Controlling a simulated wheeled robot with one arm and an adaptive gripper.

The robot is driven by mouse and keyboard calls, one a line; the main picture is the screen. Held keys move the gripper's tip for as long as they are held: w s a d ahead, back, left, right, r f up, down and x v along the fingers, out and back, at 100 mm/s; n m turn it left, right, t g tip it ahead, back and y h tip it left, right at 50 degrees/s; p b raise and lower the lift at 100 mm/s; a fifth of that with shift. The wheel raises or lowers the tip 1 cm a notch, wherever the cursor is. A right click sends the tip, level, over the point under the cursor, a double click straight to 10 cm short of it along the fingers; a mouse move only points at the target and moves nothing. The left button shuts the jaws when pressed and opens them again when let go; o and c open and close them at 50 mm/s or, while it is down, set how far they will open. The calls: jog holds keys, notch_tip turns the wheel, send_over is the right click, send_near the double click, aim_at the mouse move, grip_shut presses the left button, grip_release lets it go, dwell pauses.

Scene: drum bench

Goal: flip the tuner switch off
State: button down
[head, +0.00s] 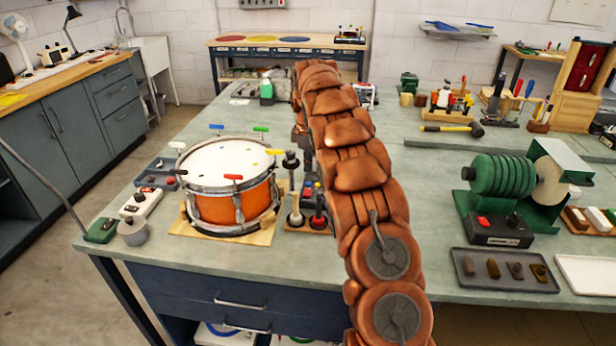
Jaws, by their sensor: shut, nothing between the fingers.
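No object can be clearly told as the tuner. A black box with a red switch (500,229) sits at the right, in front of a green machine. My copper-coloured arm reaches over the middle of the bench, right of the drum. It bends at the far end and comes down behind itself. My gripper is hidden behind the arm.
The orange drum stands on a wooden board with tuning keys around its rim. Black upright posts (292,162) stand between drum and arm. A green grinder (502,176), dark tray (504,270) and mallet (452,128) lie right. Bare bench (430,215) lies right of my arm.

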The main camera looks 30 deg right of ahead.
notch_tip(320, 180, up, 6)
jog(key=shift+w+d+b, duration=0.25)
jog(key=shift+w+b, duration=0.05)
jog(key=shift+b, duration=0.15)
jog(key=shift+r, duration=0.15)
dwell(0.8)
